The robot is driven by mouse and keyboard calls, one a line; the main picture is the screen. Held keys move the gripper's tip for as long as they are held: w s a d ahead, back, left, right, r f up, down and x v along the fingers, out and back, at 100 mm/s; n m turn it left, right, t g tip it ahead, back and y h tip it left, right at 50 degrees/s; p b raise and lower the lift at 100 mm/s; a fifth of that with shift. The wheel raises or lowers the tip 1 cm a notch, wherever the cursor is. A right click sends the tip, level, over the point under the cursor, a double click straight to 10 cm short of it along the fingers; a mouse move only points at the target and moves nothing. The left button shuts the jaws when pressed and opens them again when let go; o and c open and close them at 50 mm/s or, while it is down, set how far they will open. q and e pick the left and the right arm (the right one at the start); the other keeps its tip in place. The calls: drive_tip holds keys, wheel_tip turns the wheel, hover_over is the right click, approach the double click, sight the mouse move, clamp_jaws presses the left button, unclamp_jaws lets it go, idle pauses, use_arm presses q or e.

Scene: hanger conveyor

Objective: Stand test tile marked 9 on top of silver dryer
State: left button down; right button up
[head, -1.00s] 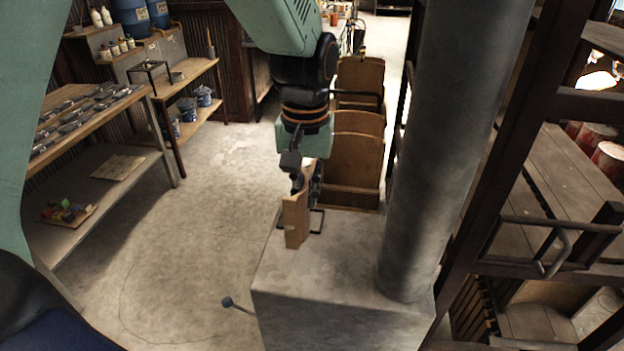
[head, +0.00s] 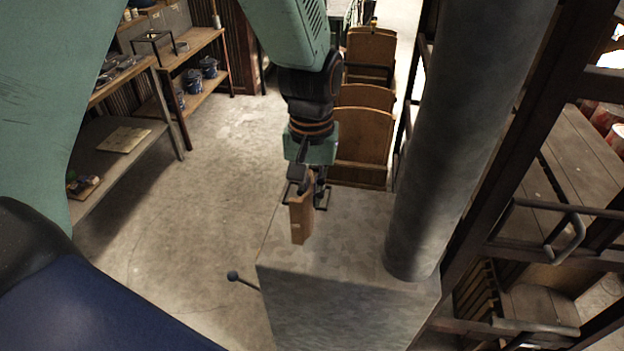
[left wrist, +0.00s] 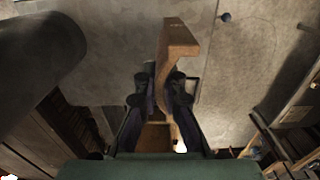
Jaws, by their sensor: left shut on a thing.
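My left gripper (head: 307,190) is shut on a tan-brown wooden tile (head: 300,222) and holds it upright. The tile also shows in the left wrist view (left wrist: 180,38), sticking out past the shut fingers (left wrist: 163,88). No 9 can be read on it. The silver dryer (head: 340,245) is a grey metal box with a flat top. The tile shows over the left part of that top, near its far left corner. I cannot tell whether its lower end touches the top or hangs just above it. My right gripper is not in view.
A thick grey pipe (head: 465,130) rises from the right of the dryer top. A lever with a dark knob (head: 233,276) sticks out at the dryer's left. Wooden bins (head: 362,140) stand behind. A shelf bench (head: 120,150) is at left, with open floor between.

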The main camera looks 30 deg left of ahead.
sight(311, 209)
use_arm(q)
drive_tip(key=shift+s+d+f, duration=0.15)
drive_tip(key=shift+s+f, duration=0.45)
drive_tip(key=shift+f, duration=0.25)
drive_tip(key=shift+w+f, duration=0.1)
drive_tip(key=shift+f, duration=0.25)
drive_tip(key=shift+w+f+b, duration=0.3)
drive_tip(key=shift+w+f, duration=0.25)
drive_tip(key=shift+f, duration=0.35)
drive_tip(key=shift+s+r, duration=0.25)
drive_tip(key=shift+s, duration=0.3)
drive_tip(key=c, duration=1.8)
unclamp_jaws()
drive_tip(key=o, duration=0.4)
drive_tip(key=shift+w+f, duration=0.2)
drive_tip(key=shift+w, duration=0.3)
drive_tip(key=shift+s+r, duration=0.3)
drive_tip(key=shift+s, duration=0.1)
wheel_tip(311, 209, up, 12)
drive_tip(key=shift+f, duration=0.15)
drive_tip(key=shift+w+f, duration=0.15)
drive_tip(key=shift+w, duration=0.25)
drive_tip(key=shift+s+f, duration=0.3)
wheel_tip(311, 209, down, 11)
drive_tip(key=shift+f, duration=0.1)
drive_tip(key=shift+w+r+p, duration=0.1)
drive_tip(key=shift+r+p, duration=0.25)
drive_tip(key=shift+r, duration=0.55)
